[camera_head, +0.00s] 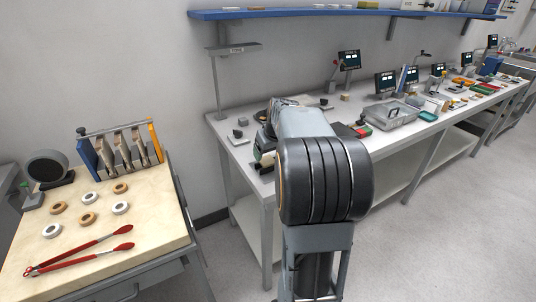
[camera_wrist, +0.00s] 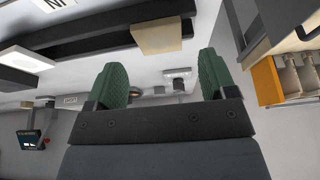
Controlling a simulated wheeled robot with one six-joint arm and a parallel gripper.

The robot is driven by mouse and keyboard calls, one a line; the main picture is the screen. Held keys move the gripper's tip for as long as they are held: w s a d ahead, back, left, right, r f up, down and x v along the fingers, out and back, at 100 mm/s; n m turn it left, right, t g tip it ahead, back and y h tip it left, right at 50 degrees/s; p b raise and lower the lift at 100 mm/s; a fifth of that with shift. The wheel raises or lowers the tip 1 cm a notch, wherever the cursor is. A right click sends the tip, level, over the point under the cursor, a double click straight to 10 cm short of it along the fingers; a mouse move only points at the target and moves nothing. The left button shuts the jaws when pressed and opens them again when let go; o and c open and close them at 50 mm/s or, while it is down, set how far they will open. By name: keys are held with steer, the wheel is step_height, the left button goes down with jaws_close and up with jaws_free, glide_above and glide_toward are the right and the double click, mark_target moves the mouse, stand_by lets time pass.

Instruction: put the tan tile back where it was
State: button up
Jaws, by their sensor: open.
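In the wrist view, a tan block-like piece (camera_wrist: 160,37) sits against a long dark bar (camera_wrist: 85,38), beyond my fingertips and near the top of the picture. It may be the tan tile, but I cannot be sure. My gripper (camera_wrist: 162,80) has its two green-padded fingers wide apart, with nothing between them. The tan piece is apart from both fingers. In the head view my arm hides most of the gripper. A small tan block (camera_head: 345,97) also shows on the long workbench, behind my arm.
The long white workbench (camera_head: 220,127) carries screens, a grey bin (camera_head: 390,116) and many small parts. At left, a cream-topped table (camera_head: 150,222) holds several ring-shaped pieces, red-handled tongs (camera_head: 80,256) and an upright rack (camera_head: 120,150). Open floor lies at right. A blue shelf (camera_head: 300,13) runs above.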

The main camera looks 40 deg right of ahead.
steer(key=d+p+v, duration=0.1)
steer(key=v, duration=0.9)
steer(key=s+a+f, duration=0.4)
steer(key=a, duration=0.4)
steer(key=s+a+f+n+g, duration=0.1)
steer(key=s+a+f, duration=0.3)
steer(key=a, duration=0.3)
steer(key=s+a+f, duration=0.4)
steer(key=a+f, duration=0.1)
steer(key=a, duration=0.3)
steer(key=shift+a+g+y, duration=0.3)
steer(key=shift+a, duration=0.05)
steer(key=shift+s+r, duration=0.1)
step_height(320, 180, up, 11)
steer(key=p, duration=0.9)
steer(key=shift+n+p, duration=0.3)
steer(key=shift+p, duration=0.1)
steer(key=shift+s+a, duration=0.1)
